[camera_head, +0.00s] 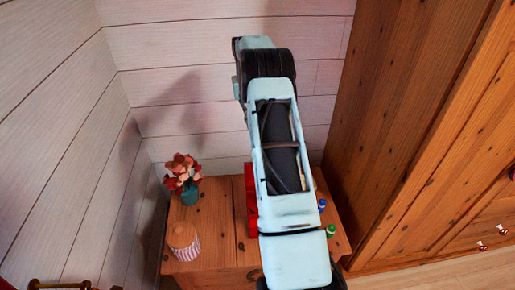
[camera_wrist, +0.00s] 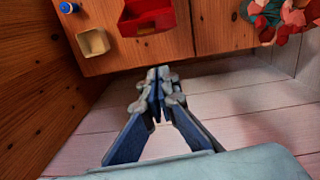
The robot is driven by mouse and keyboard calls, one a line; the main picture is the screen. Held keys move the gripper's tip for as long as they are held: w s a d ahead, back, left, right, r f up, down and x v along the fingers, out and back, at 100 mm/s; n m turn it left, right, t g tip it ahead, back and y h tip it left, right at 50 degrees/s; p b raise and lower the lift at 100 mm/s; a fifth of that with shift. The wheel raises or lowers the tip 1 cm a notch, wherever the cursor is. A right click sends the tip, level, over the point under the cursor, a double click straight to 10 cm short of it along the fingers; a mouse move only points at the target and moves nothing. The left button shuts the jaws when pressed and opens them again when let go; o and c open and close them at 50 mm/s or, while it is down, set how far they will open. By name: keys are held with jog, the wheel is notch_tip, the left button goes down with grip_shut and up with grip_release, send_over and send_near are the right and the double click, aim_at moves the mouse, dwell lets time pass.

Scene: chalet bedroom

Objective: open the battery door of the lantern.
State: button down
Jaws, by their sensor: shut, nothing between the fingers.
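A red object (camera_head: 252,207), likely the lantern, stands on the wooden table and is largely hidden behind my arm in the head view. In the wrist view the red object (camera_wrist: 147,20) shows a box-like shape with a recessed face, cut off by the top edge. I cannot tell its battery door apart or how it stands. My gripper (camera_wrist: 157,76) is shut and empty, with its fingertips together. In the wrist view they appear just below the red object and the table edge, apart from both. My gripper cannot be made out in the head view.
The wooden table (camera_head: 213,215) bears a potted red plant (camera_head: 184,178), a striped jar (camera_head: 184,241), a blue-capped item (camera_head: 321,204) and a green-capped item (camera_head: 330,230). A small beige square container (camera_wrist: 93,42) shows in the wrist view. A wooden cabinet (camera_head: 415,130) stands close on the right.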

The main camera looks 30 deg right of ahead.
jog(key=s+f, duration=0.3)
jog(key=f, duration=0.8)
jog(key=shift+s+d+m+y, duration=0.3)
dwell(0.4)
jog(key=shift+s+a+r, duration=0.3)
jog(key=shift+s, duration=0.25)
jog(key=shift+s+a+r, duration=0.25)
jog(key=shift+s+r, duration=0.05)
jog(key=shift+s, duration=0.2)
jog(key=shift+s+a+r, duration=0.1)
jog(key=shift+s+a, duration=0.1)
jog(key=shift+s, duration=0.15)
jog(key=shift+w, duration=0.1)
